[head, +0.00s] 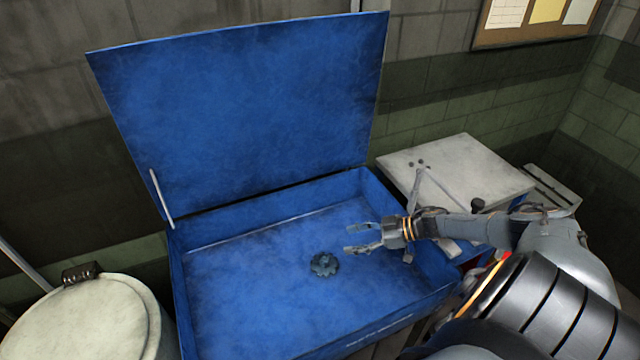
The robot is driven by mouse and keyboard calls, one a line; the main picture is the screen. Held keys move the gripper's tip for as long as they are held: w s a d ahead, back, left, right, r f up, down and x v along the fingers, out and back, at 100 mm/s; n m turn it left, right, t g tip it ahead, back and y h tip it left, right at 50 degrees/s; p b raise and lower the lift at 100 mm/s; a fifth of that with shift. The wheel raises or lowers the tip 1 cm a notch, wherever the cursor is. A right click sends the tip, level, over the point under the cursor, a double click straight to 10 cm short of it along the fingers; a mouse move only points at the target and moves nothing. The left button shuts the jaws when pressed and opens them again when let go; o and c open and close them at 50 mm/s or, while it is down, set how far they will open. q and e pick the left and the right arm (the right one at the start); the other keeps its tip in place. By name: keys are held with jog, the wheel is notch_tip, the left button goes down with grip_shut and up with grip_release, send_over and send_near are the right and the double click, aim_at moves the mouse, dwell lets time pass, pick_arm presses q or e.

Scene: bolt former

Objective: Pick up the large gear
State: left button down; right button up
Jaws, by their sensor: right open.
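The large gear (324,264), dark grey-blue with teeth around its rim, lies flat on the floor of the open blue box (235,290). It is right of the middle of the box floor, and nothing covers it. My right gripper (352,238) reaches in over the box's right side from the right. Its two fingers are apart and empty, and point left. In the picture they are just up and right of the gear, apart from it. The exact height above the gear is hard to tell. My left gripper is not in view.
The box's blue lid (240,110) stands raised at the back, with a thin prop rod (161,197) at its left. A white-topped cabinet (455,170) stands at the right. A pale round bin (90,320) is at the lower left. The box floor left of the gear is clear.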

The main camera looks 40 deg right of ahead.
jog(key=b, duration=0.7)
send_near(327, 258)
jog(key=shift+x, duration=1.9)
jog(key=b+x, duration=0.2)
jog(key=x, duration=0.3)
jog(key=shift+w+a, duration=0.1)
jog(key=shift+a, duration=0.05)
grip_shut()
jog(key=shift+r, duration=0.1)
